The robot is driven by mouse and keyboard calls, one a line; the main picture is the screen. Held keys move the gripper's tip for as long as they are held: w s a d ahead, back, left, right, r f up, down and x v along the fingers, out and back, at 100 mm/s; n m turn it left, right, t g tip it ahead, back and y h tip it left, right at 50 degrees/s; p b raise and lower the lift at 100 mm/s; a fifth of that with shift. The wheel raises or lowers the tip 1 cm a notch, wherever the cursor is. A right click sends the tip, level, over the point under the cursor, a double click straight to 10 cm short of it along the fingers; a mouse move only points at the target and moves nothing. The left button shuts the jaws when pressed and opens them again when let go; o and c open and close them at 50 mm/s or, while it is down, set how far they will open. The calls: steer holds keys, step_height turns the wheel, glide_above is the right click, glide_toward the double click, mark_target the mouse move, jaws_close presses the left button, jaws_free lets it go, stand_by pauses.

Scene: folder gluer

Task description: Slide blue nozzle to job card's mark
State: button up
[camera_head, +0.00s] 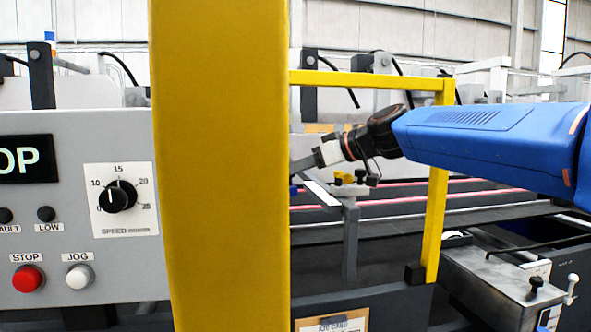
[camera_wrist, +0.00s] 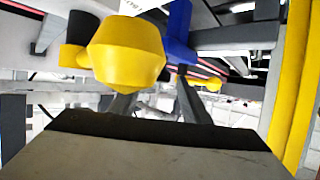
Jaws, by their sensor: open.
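The blue nozzle (camera_head: 294,190) shows as a small patch at the right edge of a yellow post in the head view; the post hides the rest. A blue part, seemingly the same nozzle, is in the wrist view (camera_wrist: 179,32), upper middle, beyond my fingers. My gripper (camera_head: 300,166) reaches left through a yellow frame, close above the nozzle. In the wrist view my gripper (camera_wrist: 157,101) has its two dark fingers apart, with nothing seen held between them. A large yellow knob (camera_wrist: 127,52) partly covers the left finger. The job card (camera_head: 333,323) is cut off at the bottom; its mark is unreadable.
The wide yellow post (camera_head: 220,170) blocks much of the head view. The yellow guard frame (camera_head: 437,190) stands around my arm. A pale strip (camera_head: 321,193) lies below my gripper, beside small yellow knobs (camera_head: 343,178). A control panel (camera_head: 75,215) is at left.

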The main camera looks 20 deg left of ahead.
steer(key=v, duration=1.7)
steer(key=shift+d, duration=0.25)
